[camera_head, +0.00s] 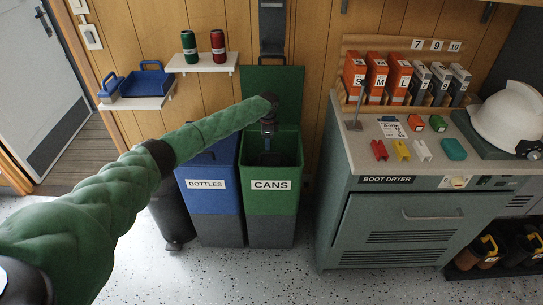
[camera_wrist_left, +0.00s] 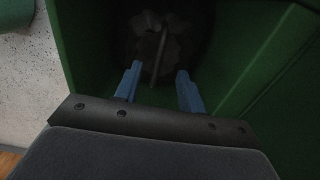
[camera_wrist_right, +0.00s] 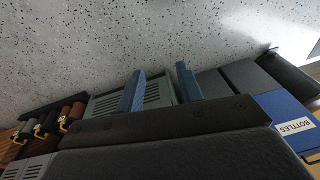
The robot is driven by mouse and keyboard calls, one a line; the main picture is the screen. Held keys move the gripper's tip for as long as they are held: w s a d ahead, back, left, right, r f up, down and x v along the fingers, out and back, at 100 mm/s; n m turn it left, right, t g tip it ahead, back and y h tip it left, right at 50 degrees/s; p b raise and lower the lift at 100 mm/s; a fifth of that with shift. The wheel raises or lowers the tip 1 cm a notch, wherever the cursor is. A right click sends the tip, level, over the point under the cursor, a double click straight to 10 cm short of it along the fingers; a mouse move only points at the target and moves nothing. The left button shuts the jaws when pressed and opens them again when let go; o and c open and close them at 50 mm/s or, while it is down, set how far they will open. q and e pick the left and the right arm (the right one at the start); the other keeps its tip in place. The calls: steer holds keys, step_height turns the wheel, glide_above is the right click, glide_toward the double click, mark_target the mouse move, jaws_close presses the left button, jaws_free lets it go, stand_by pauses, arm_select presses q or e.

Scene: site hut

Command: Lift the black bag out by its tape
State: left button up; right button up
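The black bag (camera_wrist_left: 180,52) sits deep inside the green CANS bin and shows dark and gathered in the left wrist view. A thin strip, likely its tape (camera_wrist_left: 159,50), stands up from its middle. The green CANS bin (camera_head: 269,213) has its lid (camera_head: 272,88) open against the wall. My left gripper (camera_wrist_left: 158,82) is open over the bin mouth, its blue fingers either side of the strip's line and apart from it; it also shows in the head view (camera_head: 267,135). My right gripper (camera_wrist_right: 160,82) is open and empty, above the floor, and is outside the head view.
A blue BOTTLES bin (camera_head: 212,190) stands left of the green bin, with a dark bin (camera_head: 172,215) beyond it. The boot dryer cabinet (camera_head: 395,225) stands to the right. A wall shelf (camera_head: 205,64) holds two cans. Speckled floor in front is clear.

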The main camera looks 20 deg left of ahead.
mark_target(268, 154)
arm_select(q)
step_height(268, 154, down, 3)
steer(key=shift+r+b, duration=0.2)
steer(key=shift+b, duration=0.45)
step_height(268, 154, down, 4)
steer(key=shift+r+b, duration=0.25)
steer(key=shift+b, duration=0.55)
steer(key=shift+f, duration=0.65)
arm_select(e)
steer(key=shift+n+t+y, duration=0.3)
steer(key=shift+t+y, duration=0.3)
steer(key=shift+y, duration=0.1)
steer(key=shift+w+a+f, duration=0.15)
steer(key=shift+a+f, duration=0.1)
steer(key=shift+a, duration=0.4)
steer(key=shift+w+a+f, duration=0.1)
steer(key=shift+a+f, duration=0.2)
steer(key=shift+a, duration=0.35)
steer(key=shift+w+a+f, duration=0.15)
steer(key=shift+a+f, duration=0.1)
steer(key=shift+a, duration=0.4)
arm_select(q)
jaws_close()
arm_select(e)
steer(key=shift+w, duration=0.1)
arm_select(q)
steer(key=shift+r, duration=0.1)
